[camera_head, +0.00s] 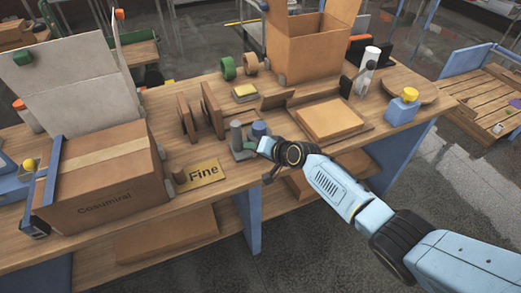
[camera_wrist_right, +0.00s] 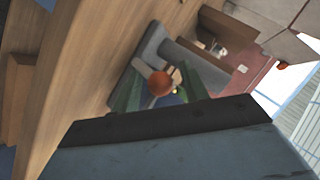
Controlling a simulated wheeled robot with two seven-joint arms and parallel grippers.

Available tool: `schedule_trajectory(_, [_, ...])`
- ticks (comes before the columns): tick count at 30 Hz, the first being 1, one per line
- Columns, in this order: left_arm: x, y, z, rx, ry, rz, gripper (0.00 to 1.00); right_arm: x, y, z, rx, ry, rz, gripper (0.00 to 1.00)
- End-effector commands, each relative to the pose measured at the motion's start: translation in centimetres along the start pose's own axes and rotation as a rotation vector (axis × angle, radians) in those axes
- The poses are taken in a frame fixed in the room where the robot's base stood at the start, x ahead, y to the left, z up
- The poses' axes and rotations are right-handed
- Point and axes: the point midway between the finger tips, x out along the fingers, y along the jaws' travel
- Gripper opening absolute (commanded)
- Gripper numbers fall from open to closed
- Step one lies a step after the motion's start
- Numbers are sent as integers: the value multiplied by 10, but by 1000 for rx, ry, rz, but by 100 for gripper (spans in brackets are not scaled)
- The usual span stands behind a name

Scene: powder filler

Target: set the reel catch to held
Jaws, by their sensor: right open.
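My right gripper (camera_head: 264,147) reaches the near edge of the workbench, beside a small grey device (camera_head: 237,137) with upright cylinders, one blue-topped (camera_head: 259,130). In the right wrist view my gripper (camera_wrist_right: 161,74) is open, with its two green fingers apart. An orange-red ball knob (camera_wrist_right: 160,83) shows between the fingers, with a grey base (camera_wrist_right: 150,45) behind it. I cannot tell whether the fingers touch the knob. The reel catch is not clearly identifiable, and its setting cannot be read. My left gripper is not in view.
A "Fine" card (camera_head: 203,172) lies left of the device. A large carton (camera_head: 105,190) stands at the left, an open box (camera_head: 305,45) at the back.

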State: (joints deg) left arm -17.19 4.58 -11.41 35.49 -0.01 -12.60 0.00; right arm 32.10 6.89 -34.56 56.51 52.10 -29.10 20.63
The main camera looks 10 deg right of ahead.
Motion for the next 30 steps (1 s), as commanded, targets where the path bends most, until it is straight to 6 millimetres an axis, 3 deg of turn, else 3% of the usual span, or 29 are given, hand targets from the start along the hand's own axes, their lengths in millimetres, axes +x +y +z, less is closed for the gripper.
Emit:
schedule_trajectory(5, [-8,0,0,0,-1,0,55,-12,-1,-1,1,1,-1,44])
schedule_trajectory(13, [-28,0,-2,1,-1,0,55,-57,-1,-1,0,0,1,44])
schedule_trajectory(24, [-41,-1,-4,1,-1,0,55,-117,0,0,0,-1,1,44])
schedule_trajectory(30, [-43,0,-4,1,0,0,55,-132,0,0,1,0,1,44])
